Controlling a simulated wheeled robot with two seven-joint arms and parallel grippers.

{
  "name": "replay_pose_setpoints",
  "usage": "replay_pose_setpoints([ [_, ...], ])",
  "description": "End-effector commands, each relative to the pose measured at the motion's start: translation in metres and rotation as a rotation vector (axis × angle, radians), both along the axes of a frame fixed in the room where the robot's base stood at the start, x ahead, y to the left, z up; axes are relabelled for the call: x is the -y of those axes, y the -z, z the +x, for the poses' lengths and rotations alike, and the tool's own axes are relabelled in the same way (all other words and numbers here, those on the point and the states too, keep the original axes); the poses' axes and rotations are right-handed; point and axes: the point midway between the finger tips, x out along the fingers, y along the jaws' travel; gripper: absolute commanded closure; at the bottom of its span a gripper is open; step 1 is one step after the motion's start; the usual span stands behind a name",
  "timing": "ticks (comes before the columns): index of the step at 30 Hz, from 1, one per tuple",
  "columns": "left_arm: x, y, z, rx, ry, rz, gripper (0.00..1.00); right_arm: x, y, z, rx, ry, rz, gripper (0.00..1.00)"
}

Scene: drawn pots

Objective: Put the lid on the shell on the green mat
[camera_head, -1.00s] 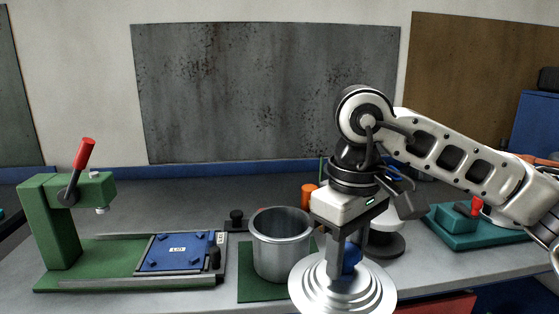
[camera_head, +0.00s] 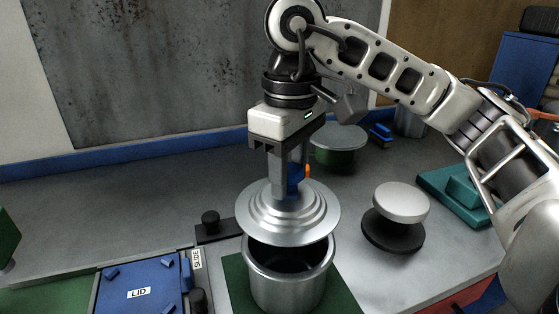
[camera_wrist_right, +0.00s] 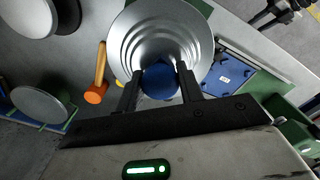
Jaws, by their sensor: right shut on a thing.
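My right gripper (camera_head: 290,182) is shut on the blue knob of the silver stepped lid (camera_head: 265,219). The knob (camera_wrist_right: 160,83) shows between the two fingers in the wrist view. The lid hangs roughly level above the silver shell (camera_head: 283,293), an open cylinder. The shell's dark inside shows below the lid's near edge, so the two look apart there; the lid hides the far rim. The shell stands on the green mat (camera_head: 342,298). In the wrist view the lid (camera_wrist_right: 135,38) hides the shell.
A blue plate labelled LID (camera_head: 138,293) lies at the lower left, with a black knob block (camera_head: 215,228) near it. A white-topped black stand (camera_head: 400,203) is at the right. A green pot (camera_head: 338,150) stands behind. An orange-headed mallet (camera_wrist_right: 96,92) shows in the wrist view.

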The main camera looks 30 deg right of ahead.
Motion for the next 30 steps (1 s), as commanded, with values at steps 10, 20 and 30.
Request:
replay_pose_setpoints([
  [10, 0.002, 0.011, -0.002, -0.008, 0.003, -0.003, 0.55, 0.001, 0.007, -0.001, 0.001, 0.000, 0.000, 0.87],
  [20, 0.006, 0.021, 0.005, 0.016, 0.005, -0.016, 0.55, 0.001, 0.040, -0.001, 0.000, 0.000, 0.001, 0.87],
  [30, 0.008, 0.025, 0.006, 0.023, 0.017, -0.022, 0.55, 0.001, 0.057, -0.001, 0.001, 0.000, 0.000, 0.87],
])
